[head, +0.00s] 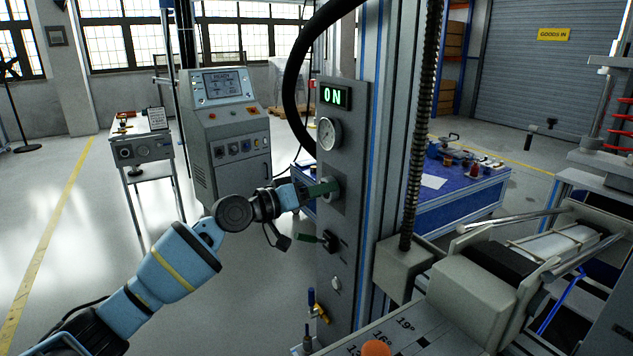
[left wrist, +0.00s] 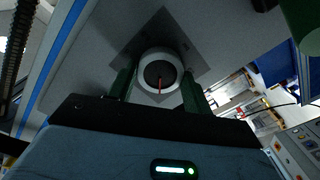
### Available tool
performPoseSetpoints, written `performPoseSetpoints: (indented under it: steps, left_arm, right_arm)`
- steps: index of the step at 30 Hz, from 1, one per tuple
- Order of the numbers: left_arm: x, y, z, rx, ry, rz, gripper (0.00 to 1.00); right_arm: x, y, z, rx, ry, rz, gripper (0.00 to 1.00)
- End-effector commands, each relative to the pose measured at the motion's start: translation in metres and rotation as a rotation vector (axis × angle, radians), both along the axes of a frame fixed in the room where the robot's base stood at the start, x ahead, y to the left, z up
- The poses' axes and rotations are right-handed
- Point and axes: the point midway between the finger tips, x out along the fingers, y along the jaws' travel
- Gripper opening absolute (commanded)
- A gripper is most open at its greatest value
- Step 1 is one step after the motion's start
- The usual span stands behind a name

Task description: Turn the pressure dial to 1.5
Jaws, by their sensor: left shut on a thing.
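The pressure dial (left wrist: 160,72) is a round pale knob with a dark face and a red pointer line, set on a square grey plate. In the left wrist view the red line points toward the bottom of the picture. My left gripper (left wrist: 158,84) has its green fingers on either side of the dial, shut on it. In the head view my left gripper (head: 324,188) reaches the grey column from the left and partly hides the dial. A round white gauge (head: 327,134) sits above it; its reading is too small to tell. My right gripper is not in view.
A lit green ON display (head: 334,96) is above the gauge. A green-handled lever (head: 311,238) sticks out below the dial. A black hose (head: 296,75) curves beside the column (head: 337,290). A blue-covered table (head: 460,203) stands behind. Floor at left is open.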

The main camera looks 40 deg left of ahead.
Motion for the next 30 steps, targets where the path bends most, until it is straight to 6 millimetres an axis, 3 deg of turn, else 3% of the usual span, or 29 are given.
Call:
performPoseSetpoints:
  steps: [6, 15, 30]
  left_arm:
    - [0.0, 0.0, 0.004, -0.171, 0.067, -0.001, 0.27]
    - [0.0, 0.0, 0.002, -0.328, 0.134, 0.0, 0.27]
    - [0.0, 0.001, -0.001, -0.395, 0.163, 0.0, 0.27]
  right_arm:
    - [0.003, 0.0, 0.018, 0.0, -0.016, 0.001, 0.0]
    - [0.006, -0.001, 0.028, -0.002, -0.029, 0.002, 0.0]
    - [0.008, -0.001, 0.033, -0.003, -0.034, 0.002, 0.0]
